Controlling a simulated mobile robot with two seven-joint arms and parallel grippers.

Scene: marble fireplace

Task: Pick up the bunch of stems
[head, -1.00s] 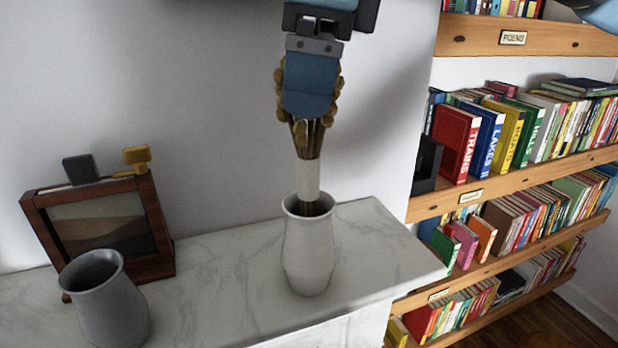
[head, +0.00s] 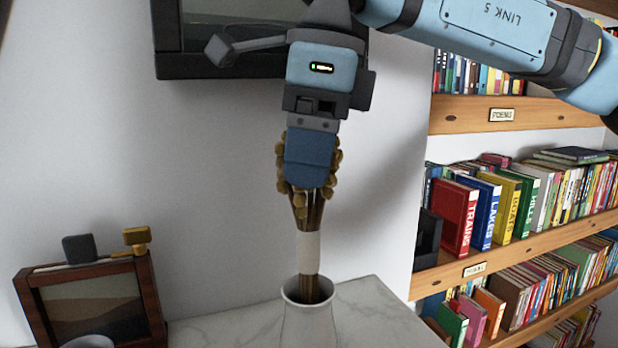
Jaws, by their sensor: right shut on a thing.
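The bunch of stems (head: 302,207) is upright, brown, with yellowish-brown heads and a pale wrap (head: 308,252) around its middle. My right gripper (head: 309,177) comes from above and is shut on the bunch at its heads; the fingers hide part of them. The lower ends of the stems are inside the mouth of a white vase (head: 308,327), which stands on the marble mantel. The vase's lower part is cut off by the frame. My left gripper is not in view.
A wooden-framed picture (head: 157,308) stands at the left on the marble mantel (head: 375,312), with the rim of a grey vase (head: 90,342) before it. A dark-framed panel (head: 215,66) hangs behind my right gripper. Bookshelves (head: 520,240) fill the right side.

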